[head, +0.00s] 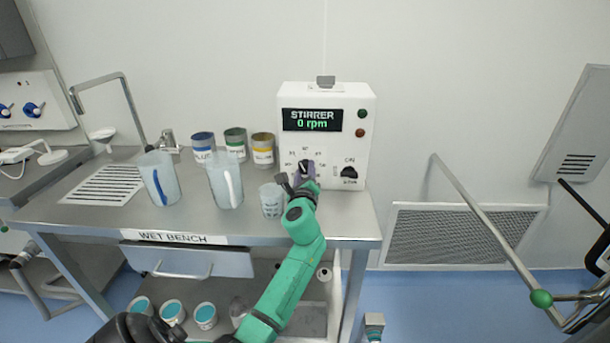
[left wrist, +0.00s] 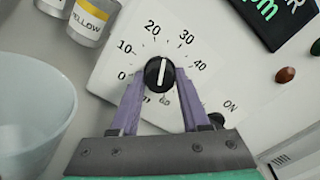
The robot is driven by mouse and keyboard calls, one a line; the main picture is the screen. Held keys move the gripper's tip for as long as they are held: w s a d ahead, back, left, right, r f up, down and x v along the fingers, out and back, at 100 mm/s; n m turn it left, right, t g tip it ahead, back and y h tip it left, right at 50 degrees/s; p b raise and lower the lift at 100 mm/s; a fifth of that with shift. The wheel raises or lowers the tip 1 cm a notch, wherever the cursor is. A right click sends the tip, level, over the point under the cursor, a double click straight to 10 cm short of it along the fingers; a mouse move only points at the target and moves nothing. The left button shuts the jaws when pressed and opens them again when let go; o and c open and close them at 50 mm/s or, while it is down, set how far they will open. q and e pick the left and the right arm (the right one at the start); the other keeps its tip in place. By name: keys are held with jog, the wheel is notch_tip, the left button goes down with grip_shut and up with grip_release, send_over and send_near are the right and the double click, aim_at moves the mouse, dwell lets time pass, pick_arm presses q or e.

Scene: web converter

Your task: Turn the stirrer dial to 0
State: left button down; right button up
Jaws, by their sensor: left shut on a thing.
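The stirrer (head: 326,150) is a white box on the wet bench, and its green display reads "0 rpm". The stirrer dial is a round black knob with a white line, seen in the left wrist view (left wrist: 160,73). The line stands nearly upright in that view, its upper end between the 20 and 30 marks; the 0 mark is at the dial's left. My left gripper (head: 304,174) has its purple fingers, also in the left wrist view (left wrist: 161,88), one on each side of the dial, shut on it. In the head view the gripper partly hides the dial. My right gripper is not in view.
A black ON switch (head: 349,172) is right of the dial. A small clear beaker (head: 271,201) stands close left of my left gripper. Two larger jugs (head: 160,178) and several labelled cans (head: 263,150) stand further left on the bench (head: 110,214).

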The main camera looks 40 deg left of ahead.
pick_arm(q)
jog(key=n+b, duration=0.1)
jog(key=n, duration=0.1)
jog(key=n+b, duration=0.1)
jog(key=n, duration=0.2)
jog(key=shift+f+n, duration=0.2)
jog(key=shift+n, duration=0.1)
jog(key=n+b, duration=0.2)
jog(key=n, duration=0.3)
jog(key=n+b, duration=0.2)
jog(key=n, duration=0.4)
jog(key=shift+b, duration=0.3)
jog(key=n+b, duration=0.1)
jog(key=n, duration=0.3)
jog(key=shift+n+b, duration=0.3)
jog(key=shift+n, duration=0.1)
jog(key=shift+c, duration=1.9)
grip_release()
jog(key=shift+s+r, duration=0.1)
jog(key=shift+r, duration=0.05)
